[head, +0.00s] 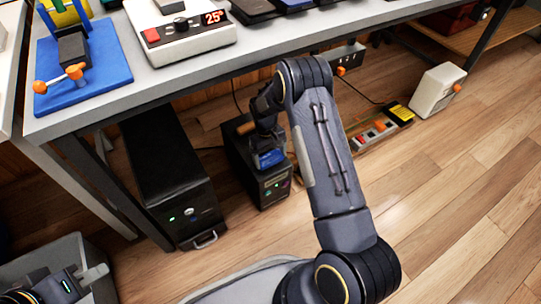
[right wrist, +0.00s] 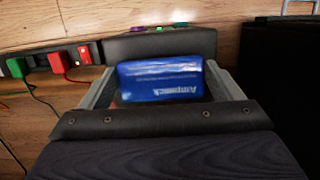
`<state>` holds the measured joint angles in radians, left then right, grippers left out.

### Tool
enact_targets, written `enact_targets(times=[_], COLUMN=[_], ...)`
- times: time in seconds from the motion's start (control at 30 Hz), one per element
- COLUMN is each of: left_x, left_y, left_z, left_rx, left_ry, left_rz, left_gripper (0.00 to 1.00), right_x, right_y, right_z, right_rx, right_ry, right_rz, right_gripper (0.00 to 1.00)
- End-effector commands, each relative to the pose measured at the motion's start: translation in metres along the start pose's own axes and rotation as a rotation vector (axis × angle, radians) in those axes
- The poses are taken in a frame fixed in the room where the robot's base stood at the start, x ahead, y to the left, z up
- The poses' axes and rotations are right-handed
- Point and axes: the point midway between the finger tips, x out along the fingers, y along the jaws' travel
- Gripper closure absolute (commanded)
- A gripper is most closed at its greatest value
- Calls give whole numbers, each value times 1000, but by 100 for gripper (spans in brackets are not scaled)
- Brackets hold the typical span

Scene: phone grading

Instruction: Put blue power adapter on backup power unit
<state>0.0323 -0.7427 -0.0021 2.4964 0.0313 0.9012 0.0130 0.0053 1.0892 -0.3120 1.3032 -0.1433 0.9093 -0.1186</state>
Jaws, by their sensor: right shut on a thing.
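The blue power adapter (head: 270,158) is a small blue block with white lettering. It fills the space between the grey fingers of my right gripper (right wrist: 160,88), which is shut on it. The backup power unit (head: 272,194) is a black box on the floor under the table, with small coloured lights on its front. The adapter is at the top of the unit near its front; I cannot tell whether it touches. In the right wrist view the unit (right wrist: 150,45) shows just beyond the adapter. My left gripper (head: 85,280) is at the lower left, partly cut off; its opening is unclear.
A black computer tower (head: 170,190) stands left of the unit. A power strip (head: 375,130) with coloured plugs and a white box (head: 437,90) are on the floor to the right. The table edge (head: 200,75) hangs above. A grey bin (head: 40,265) is at lower left.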

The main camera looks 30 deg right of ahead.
Motion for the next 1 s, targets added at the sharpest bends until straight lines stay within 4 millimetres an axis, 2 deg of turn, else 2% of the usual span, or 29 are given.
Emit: enact_targets(times=[0.67,0.7,0.8,1.0], left_x=[6,6,6,6], left_y=[-3,-3,-3,-2], left_z=[3,3,3,3], left_rx=[0,0,0,0], left_ry=[0,0,0,0], left_rz=[0,0,0,0], left_gripper=[71,71,71,71], right_x=[10,10,10,10], right_y=[0,0,0,0], right_z=[-2,-2,-2,-2], right_rx=[0,0,0,0], right_ry=[1,1,1,0], right_rz=[0,0,0,0], right_gripper=[41,13,0,0])
